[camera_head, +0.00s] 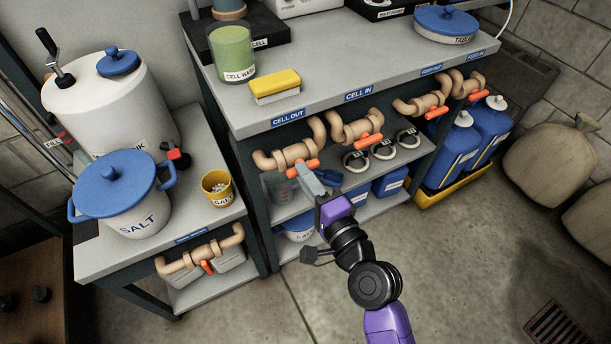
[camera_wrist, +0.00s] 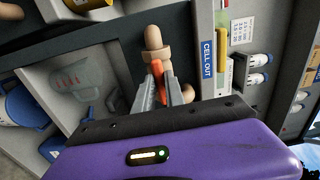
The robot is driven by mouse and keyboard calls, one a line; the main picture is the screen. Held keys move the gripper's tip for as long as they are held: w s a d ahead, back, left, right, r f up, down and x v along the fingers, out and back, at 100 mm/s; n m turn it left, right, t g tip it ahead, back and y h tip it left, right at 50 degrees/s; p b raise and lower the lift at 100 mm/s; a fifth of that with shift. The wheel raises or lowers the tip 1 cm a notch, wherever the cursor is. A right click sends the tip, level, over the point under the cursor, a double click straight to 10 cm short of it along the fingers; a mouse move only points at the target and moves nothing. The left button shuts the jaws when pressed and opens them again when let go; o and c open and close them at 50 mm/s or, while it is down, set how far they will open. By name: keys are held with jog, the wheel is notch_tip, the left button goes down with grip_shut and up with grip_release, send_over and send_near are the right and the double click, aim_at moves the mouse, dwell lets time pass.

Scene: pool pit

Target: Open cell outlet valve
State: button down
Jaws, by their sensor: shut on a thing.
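The cell outlet valve is a tan pipe fitting (camera_head: 289,154) under the "CELL OUT" label (camera_head: 287,117) on the bench's front edge. Its orange handle (camera_head: 304,165) points out to the right, toward my gripper. My gripper (camera_head: 310,180) reaches up from below, its grey fingers at the handle. In the wrist view the orange handle (camera_wrist: 157,70) lies between the two fingers (camera_wrist: 160,88), which are shut on it. The tan valve body (camera_wrist: 154,44) shows just beyond the fingertips. The "CELL OUT" label also shows in the wrist view (camera_wrist: 207,58). The fingers partly hide the handle.
The "CELL IN" valve (camera_head: 355,128) with its orange handle is close to the right. Two more valves (camera_head: 440,97) follow farther right. Shelves with a clear jug (camera_wrist: 80,80) and blue containers lie below. The floor in front is open. A salt pot (camera_head: 121,190) stands at left.

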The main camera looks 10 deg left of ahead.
jog(key=shift+f, duration=0.1)
jog(key=c, duration=1.4)
grip_release()
jog(key=v, duration=0.8)
jog(key=shift+b, duration=0.4)
jog(key=shift+w, duration=0.15)
